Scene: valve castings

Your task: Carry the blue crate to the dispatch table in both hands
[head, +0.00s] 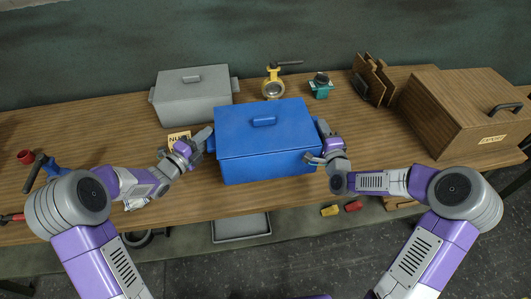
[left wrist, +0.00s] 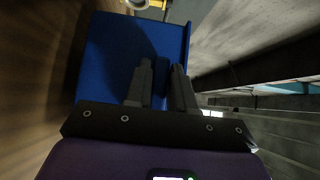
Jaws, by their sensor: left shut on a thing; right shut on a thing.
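The blue crate (head: 266,155), with a lid and a top handle, is in the middle of the head view, over the front part of the wooden table. My left gripper (head: 207,140) is shut on its left side, and my right gripper (head: 322,150) is shut on its right side. The crate looks level. I cannot tell whether its base touches the table. In the left wrist view the fingers (left wrist: 162,88) are close together against the blue crate wall (left wrist: 105,50). The exact grip on the right is partly hidden by the gripper. I cannot tell which surface is the dispatch table.
A grey lidded box (head: 193,100) stands behind left, with a label card (head: 179,139) in front. A yellow valve (head: 273,85), a teal part (head: 321,87), a wooden rack (head: 373,80) and a wooden box (head: 465,115) stand behind and right. A grey tray (head: 241,228) lies below the table edge.

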